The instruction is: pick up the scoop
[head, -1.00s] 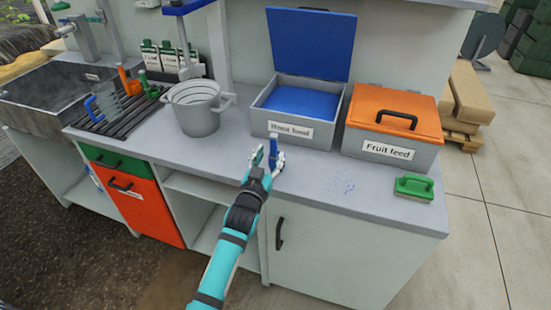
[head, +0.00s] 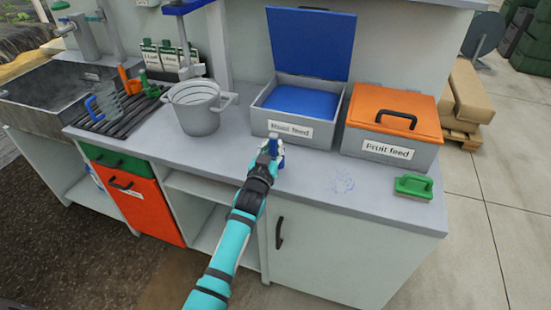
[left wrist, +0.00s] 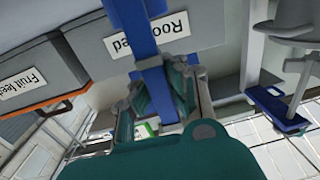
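The blue scoop (head: 274,145) is at the counter's front edge, before the Root feed bin (head: 290,128); my left gripper hides much of it in the head view. In the left wrist view the scoop (left wrist: 152,62) runs down from the top edge, across the bin's label, and between the fingers. My left gripper (head: 272,150) is around its lower part, with a finger pad close against each side. It looks shut on it in the left wrist view (left wrist: 168,98). My right gripper is not in view.
The Root feed bin's blue lid (head: 312,42) stands open. The Fruit feed bin (head: 385,147) is closed, with a green brush (head: 414,187) in front. A grey bucket (head: 197,112) and a drying rack (head: 115,118) stand to the left. The counter front (head: 330,185) is mostly clear.

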